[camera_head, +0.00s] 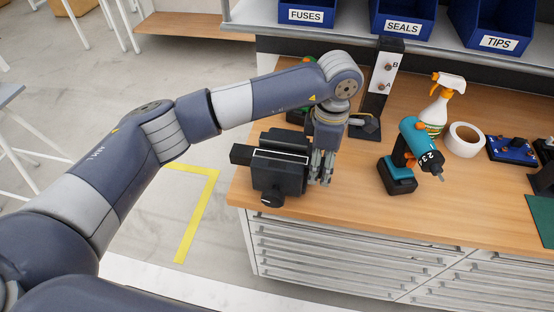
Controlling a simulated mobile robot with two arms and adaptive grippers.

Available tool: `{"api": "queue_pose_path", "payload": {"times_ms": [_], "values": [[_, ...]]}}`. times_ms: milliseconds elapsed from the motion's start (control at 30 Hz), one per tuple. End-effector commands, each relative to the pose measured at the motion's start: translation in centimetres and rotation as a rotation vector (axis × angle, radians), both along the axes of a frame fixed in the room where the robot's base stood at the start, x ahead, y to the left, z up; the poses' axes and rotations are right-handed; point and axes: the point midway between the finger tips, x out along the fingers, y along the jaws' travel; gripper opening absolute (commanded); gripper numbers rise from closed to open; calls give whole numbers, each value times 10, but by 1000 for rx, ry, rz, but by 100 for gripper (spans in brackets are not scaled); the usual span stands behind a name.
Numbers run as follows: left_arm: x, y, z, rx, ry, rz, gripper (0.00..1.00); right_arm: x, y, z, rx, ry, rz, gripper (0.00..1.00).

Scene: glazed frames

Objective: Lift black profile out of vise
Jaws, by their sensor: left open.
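The black vise (278,182) stands near the left front corner of the wooden bench, with a round knob on its front. A black bar, which looks like the black profile (240,154), sticks out of the vise's left side. The rest of it is hidden between the dark jaws or cannot be told apart from them. My left gripper (322,178) points down just right of the vise, with its fingers open. Whether its fingers touch the vise or the profile cannot be told. My right gripper is not in view.
Right of my gripper stand a teal drill (407,160), a spray bottle (441,104) and a white tape roll (464,139). Blue bins (403,18) line the shelf. The bench front (340,222) is clear.

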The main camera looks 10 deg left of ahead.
Motion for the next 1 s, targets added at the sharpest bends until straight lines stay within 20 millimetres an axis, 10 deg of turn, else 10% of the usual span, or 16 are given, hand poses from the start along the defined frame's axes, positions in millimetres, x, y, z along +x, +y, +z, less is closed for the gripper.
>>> {"api": "queue_pose_path", "payload": {"times_ms": [300, 1000], "values": [[0, 0, 0, 0, 1, 0, 4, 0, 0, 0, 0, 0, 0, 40], [0, 0, 26, 1, -1, 1, 4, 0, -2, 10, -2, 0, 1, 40]]}}
